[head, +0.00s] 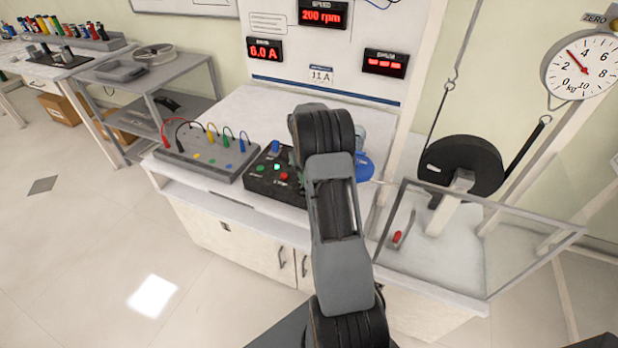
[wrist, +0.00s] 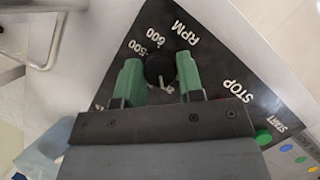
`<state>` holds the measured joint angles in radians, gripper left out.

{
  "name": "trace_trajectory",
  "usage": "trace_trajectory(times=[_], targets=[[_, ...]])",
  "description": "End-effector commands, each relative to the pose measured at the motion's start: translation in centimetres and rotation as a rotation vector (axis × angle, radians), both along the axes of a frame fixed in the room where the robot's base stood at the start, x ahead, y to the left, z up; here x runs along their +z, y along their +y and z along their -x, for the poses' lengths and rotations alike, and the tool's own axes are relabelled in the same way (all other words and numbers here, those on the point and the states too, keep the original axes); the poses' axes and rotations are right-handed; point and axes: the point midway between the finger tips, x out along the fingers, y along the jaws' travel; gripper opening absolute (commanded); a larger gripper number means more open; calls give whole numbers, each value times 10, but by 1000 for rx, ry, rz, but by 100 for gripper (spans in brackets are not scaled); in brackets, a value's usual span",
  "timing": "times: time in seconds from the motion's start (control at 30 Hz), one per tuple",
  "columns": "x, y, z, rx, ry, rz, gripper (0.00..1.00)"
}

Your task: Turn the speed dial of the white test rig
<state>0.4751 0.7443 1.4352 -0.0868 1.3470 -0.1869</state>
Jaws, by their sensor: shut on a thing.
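The speed dial (wrist: 158,67) is a black knob with a pale pointer mark on a black panel (wrist: 212,70). The panel reads RPM, 500, 600, STOP and START; the lower numbers are partly hidden by my fingers. My gripper (wrist: 157,78) has green fingers, one on each side of the dial, and is shut on it. In the head view my arm hides the gripper and the dial. The black control box (head: 262,183) there shows a green light and a red button. The speed display (head: 323,14) on the white rig reads 200 rpm.
A grey box (head: 205,160) with coloured leads stands left of the control box. Other displays show 6.0 A (head: 265,50) and dashes (head: 385,64). A black drum (head: 460,165) with a clear guard (head: 485,240) and a hanging scale (head: 582,66) are on the right.

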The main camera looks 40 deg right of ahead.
Motion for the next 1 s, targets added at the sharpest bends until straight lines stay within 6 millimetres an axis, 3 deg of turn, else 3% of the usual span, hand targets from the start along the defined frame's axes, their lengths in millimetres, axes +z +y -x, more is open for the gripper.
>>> trace_trajectory(times=[0.07,0.1,0.33,0.67,1.0], targets=[[0,-1,0,-1,-2,2,11],[0,-1,0,-1,-2,2,38],[0,0,0,-1,-1,1,59],[6,-1,-3,-1,-2,1,59],[64,-7,-27,-1,-5,3,59]])
